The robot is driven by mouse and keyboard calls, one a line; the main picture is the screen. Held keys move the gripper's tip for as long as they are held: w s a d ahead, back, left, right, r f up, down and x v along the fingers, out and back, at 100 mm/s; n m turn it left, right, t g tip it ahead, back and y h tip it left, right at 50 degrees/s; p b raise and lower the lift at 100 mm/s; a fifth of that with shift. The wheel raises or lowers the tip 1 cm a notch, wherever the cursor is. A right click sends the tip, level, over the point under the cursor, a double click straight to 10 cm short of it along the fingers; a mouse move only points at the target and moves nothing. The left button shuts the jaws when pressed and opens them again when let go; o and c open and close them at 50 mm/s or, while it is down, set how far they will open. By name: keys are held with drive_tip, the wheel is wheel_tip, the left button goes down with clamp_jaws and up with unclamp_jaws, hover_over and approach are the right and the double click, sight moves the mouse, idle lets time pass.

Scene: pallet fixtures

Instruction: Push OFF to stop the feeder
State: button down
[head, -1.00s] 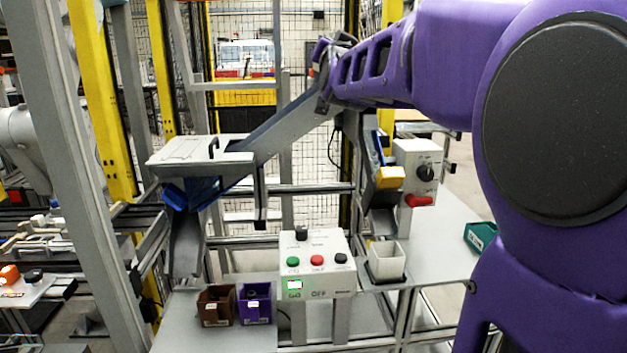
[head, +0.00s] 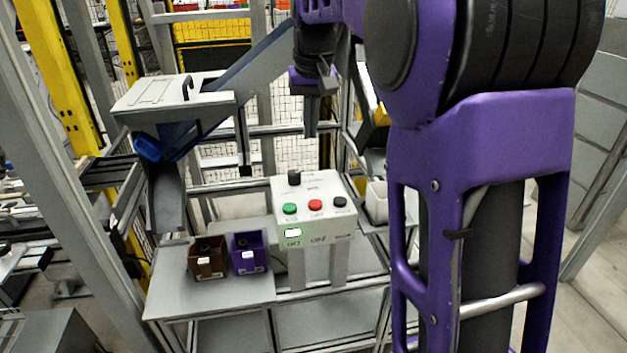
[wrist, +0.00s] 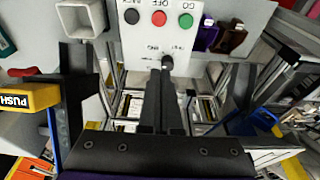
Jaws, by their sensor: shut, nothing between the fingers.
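In the wrist view the red button (wrist: 159,18) lies under the word OFF, between the green GO button (wrist: 186,20) and the black one (wrist: 132,16). A small window above GO is lit on the box front. My gripper (head: 311,134) is shut and empty, pointing down above and behind the box. In the wrist view its fingertips (wrist: 166,75) appear near the knob.
A brown bin (head: 207,262) and a purple bin (head: 247,258) stand left of the box. A grey chute and hopper (head: 175,105) rise at the left. A white square cup (head: 377,200) stands right of the box. A yellow PUSH part (wrist: 28,97) shows in the wrist view.

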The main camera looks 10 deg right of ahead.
sight(315, 203)
drive_tip(key=shift+s+d+f+g, duration=0.2)
drive_tip(key=shift+s+f+g, duration=0.1)
drive_tip(key=shift+s+g, duration=0.3)
drive_tip(key=shift+s+d+f+g, duration=0.25)
drive_tip(key=shift+s+g, duration=0.15)
drive_tip(key=shift+s, duration=0.25)
drive_tip(key=f+b, duration=0.1)
drive_tip(key=f, duration=0.8)
drive_tip(key=f+b, duration=0.1)
drive_tip(key=f, duration=0.4)
drive_tip(key=shift+w+a+b, duration=0.1)
drive_tip(key=shift+w+b, duration=0.25)
